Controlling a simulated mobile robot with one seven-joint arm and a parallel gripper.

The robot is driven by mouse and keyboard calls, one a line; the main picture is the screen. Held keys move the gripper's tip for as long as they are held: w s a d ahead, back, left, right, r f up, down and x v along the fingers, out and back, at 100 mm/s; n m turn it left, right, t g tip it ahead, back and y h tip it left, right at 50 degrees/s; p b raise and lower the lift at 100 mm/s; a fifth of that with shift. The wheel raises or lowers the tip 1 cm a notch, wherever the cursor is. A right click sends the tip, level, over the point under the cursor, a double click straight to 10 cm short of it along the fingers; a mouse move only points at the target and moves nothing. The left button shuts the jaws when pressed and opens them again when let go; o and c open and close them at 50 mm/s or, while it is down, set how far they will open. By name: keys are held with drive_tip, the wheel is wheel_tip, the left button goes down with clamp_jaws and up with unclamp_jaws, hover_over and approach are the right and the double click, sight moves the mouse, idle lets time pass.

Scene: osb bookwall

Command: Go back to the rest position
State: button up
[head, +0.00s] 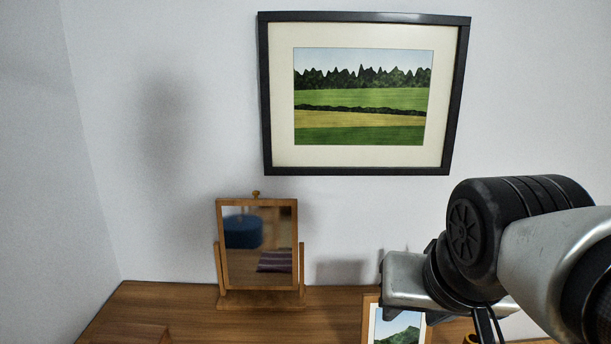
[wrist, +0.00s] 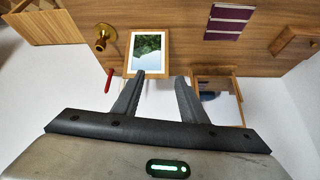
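My gripper (wrist: 161,76) shows in the wrist view with its two dark fingers apart and nothing between them, so it is open and empty. In the head view my arm comes in from the right, and the gripper's grey body (head: 410,288) hangs above the wooden top; its fingers are hard to make out there. A small framed picture (wrist: 149,66) with a wooden frame appears just beyond the fingertips in the wrist view. The same small framed picture (head: 399,327) stands partly behind and below my gripper in the head view, cut by the lower edge.
A tilting wooden mirror (head: 259,247) stands left of my gripper on the wooden top (head: 190,308). A large black-framed landscape (head: 365,95) hangs on the wall. The wrist view shows a brass candlestick (wrist: 101,40), a red object (wrist: 109,80) and a purple striped item (wrist: 228,20).

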drive_tip(key=s+f+n+g, duration=0.1)
drive_tip(key=s+f+n, duration=0.1)
drive_tip(key=s+f, duration=0.2)
wheel_tip(320, 180, up, 14)
drive_tip(key=p, duration=1.3)
drive_tip(key=shift+w+a, duration=0.25)
drive_tip(key=shift+w, duration=0.05)
drive_tip(key=shift+f, duration=0.1)
drive_tip(key=shift+c, duration=0.3)
drive_tip(key=shift+c, duration=0.7)
